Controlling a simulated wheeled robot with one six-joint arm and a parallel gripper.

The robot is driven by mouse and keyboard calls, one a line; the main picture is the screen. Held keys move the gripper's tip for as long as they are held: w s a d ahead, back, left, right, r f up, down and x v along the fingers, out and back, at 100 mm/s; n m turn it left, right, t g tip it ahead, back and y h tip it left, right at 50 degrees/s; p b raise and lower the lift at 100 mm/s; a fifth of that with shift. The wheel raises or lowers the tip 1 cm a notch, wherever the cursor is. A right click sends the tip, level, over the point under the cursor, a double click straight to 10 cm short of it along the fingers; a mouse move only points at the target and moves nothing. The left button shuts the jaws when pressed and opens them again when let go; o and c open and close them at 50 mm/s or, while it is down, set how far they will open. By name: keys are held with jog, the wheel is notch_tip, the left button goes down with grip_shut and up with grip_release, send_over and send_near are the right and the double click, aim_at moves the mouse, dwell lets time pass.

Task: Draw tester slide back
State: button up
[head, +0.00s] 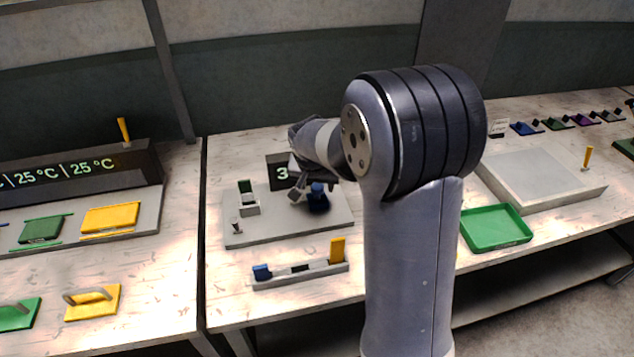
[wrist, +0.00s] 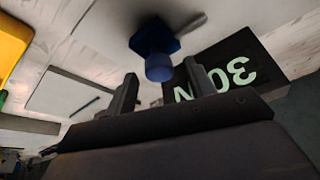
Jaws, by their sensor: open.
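The tester is a grey plate (head: 262,232) on the bench, with a dark display (head: 280,172) behind it. In the wrist view the display (wrist: 235,75) appears upside down and reads 30 N. A blue knob on a blue block (head: 318,201), likely the slide's handle, stands at the plate's right side. The blue knob (wrist: 159,67) also shows in the wrist view, in line with the gap between the fingertips. My gripper (head: 301,190) is open and close to the knob. I cannot tell whether the knob is between the fingers. My arm hides part of the plate's right side.
A grey holder (head: 248,205) and a small peg (head: 236,226) stand on the plate's left. A rack (head: 300,273) with blue and yellow pieces lies in front. A green tray (head: 495,229) and a pale slab (head: 540,178) lie right. Coloured plates lie on the left bench.

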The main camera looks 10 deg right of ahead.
jog(key=shift+f, duration=0.15)
jog(key=shift+c, duration=0.2)
grip_shut()
dwell(0.3)
